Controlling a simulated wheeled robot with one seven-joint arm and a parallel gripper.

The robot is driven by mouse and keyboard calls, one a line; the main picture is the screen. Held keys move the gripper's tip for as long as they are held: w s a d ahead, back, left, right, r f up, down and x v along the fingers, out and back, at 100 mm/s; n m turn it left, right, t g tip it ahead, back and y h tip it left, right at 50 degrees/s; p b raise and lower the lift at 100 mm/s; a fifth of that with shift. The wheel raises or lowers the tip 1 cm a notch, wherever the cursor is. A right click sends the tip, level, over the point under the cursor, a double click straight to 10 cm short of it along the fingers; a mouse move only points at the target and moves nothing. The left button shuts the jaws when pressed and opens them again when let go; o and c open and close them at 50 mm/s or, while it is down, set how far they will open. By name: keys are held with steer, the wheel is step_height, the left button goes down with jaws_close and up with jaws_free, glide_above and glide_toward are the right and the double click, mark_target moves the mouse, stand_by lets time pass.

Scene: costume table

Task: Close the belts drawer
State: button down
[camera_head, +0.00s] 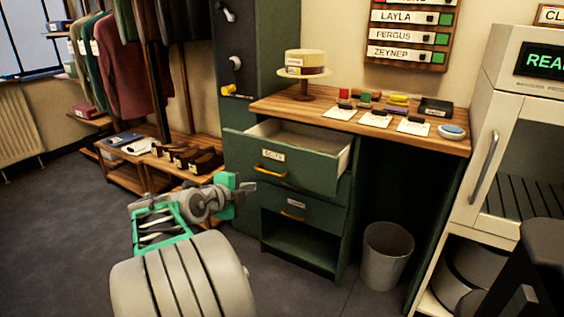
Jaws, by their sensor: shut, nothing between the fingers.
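The belts drawer (318,168) is the top drawer of the green cabinet under the wooden tabletop. It is pulled well out, and its pale inside shows; the part I can see looks empty. Its front carries a small label, too small to read surely, and an orange-yellow handle (271,174). My gripper (250,187) is in front of the drawer, near the left part of its front. Its fingers are shut and empty. I cannot tell whether it touches the drawer front.
A lower drawer (303,217) with a similar handle is closed, above an open shelf. A waste bin (387,256) stands right of the cabinet. A shoe bench (128,176) is at the left. A dark stool (537,262) stands front right. The floor left of my arm is clear.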

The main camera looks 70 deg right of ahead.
mark_target(288, 167)
steer(key=s+d+b, duration=0.1)
steer(key=d, duration=0.3)
steer(key=s+d+f+m, duration=0.1)
steer(key=s+d, duration=0.1)
steer(key=d, duration=0.3)
steer(key=s+d+m+g+b, duration=0.1)
steer(key=d, duration=0.4)
steer(key=shift+s+d+f+h+b, duration=0.1)
steer(key=shift+s+f+h+b, duration=0.1)
steer(key=shift+h+b, duration=0.15)
steer(key=shift+d, duration=0.5)
steer(key=shift+r, duration=0.1)
steer(key=shift+d, duration=0.1)
